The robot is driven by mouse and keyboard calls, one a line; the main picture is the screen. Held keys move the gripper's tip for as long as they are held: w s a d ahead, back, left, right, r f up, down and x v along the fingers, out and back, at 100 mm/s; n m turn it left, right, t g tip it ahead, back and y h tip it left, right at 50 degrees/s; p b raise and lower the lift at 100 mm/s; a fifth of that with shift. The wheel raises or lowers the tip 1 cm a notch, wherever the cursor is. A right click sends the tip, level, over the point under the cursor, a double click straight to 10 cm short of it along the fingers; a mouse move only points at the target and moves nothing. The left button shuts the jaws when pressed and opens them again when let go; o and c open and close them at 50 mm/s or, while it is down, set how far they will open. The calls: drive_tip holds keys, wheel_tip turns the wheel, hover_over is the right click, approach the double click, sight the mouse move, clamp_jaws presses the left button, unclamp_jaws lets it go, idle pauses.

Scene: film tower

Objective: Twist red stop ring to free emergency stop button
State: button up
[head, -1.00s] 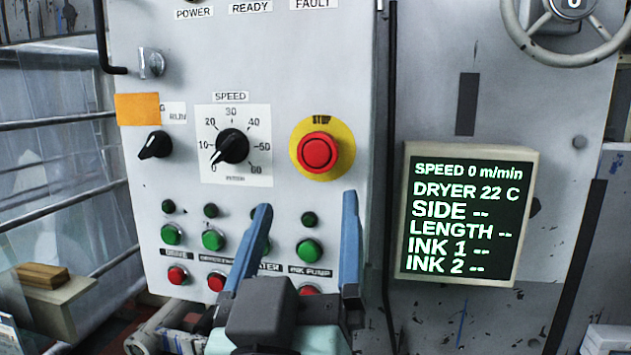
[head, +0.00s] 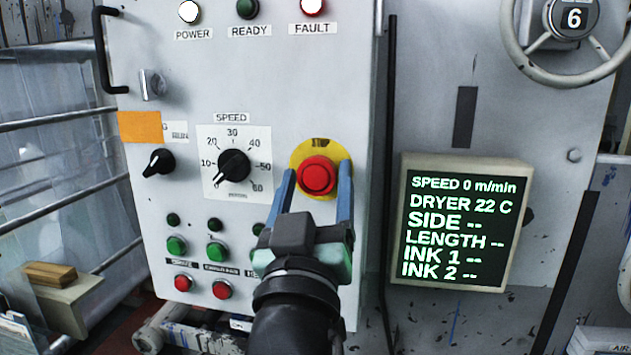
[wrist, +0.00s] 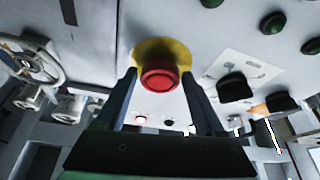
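The red emergency stop button (head: 317,174) sits on a round yellow plate (head: 319,146) on the grey control panel. Its red outer ring (head: 318,192) surrounds the button face. The button also shows in the wrist view (wrist: 160,78). My gripper (head: 318,168) is open, with one blue finger on each side of the button. In the wrist view, the fingers (wrist: 159,75) are spread wider than the button, and I see gaps at both sides. I cannot tell how far the tips are from the panel. The lower panel is partly hidden by my arm.
The speed knob (head: 234,165) is left of the button, with green (head: 217,252) and red (head: 222,289) push buttons below it. A display box (head: 455,225) juts out at the right. A handwheel (head: 572,40) is at the upper right. A black handle (head: 103,50) is at the upper left.

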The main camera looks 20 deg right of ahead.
drive_tip(key=c, duration=1)
drive_tip(key=shift+f+m+b, duration=0.15)
drive_tip(key=shift+m+b, duration=0.15)
drive_tip(key=shift+b, duration=0.3)
drive_tip(key=shift+a+f+m+h+b, duration=0.15)
drive_tip(key=shift+m+h+b, duration=0.55)
drive_tip(key=shift+b, duration=0.4)
drive_tip(key=m+g+h+b, duration=0.1)
drive_tip(key=m+b, duration=0.2)
drive_tip(key=b, duration=0.1)
drive_tip(key=shift+m+g, duration=0.3)
drive_tip(key=shift+m, duration=0.1)
drive_tip(key=m+g+h+b, duration=0.1)
drive_tip(key=m+b, duration=0.1)
drive_tip(key=m+h+b, duration=0.1)
drive_tip(key=m+b, duration=0.1)
drive_tip(key=shift+w+m+g, duration=0.1)
drive_tip(key=shift+m+g, duration=0.2)
drive_tip(key=shift+g, duration=0.1)
drive_tip(key=shift+r+m+g+h+b, duration=0.2)
drive_tip(key=shift+m+g+b, duration=0.15)
drive_tip(key=shift+m+b, duration=0.35)
drive_tip(key=shift+r+m+g+h+b, duration=0.1)
drive_tip(key=shift+m+g+h+b, duration=0.1)
drive_tip(key=shift+m+g+b, duration=0.45)
drive_tip(key=shift+m+t, duration=0.3)
drive_tip(key=shift+m, duration=0.05)
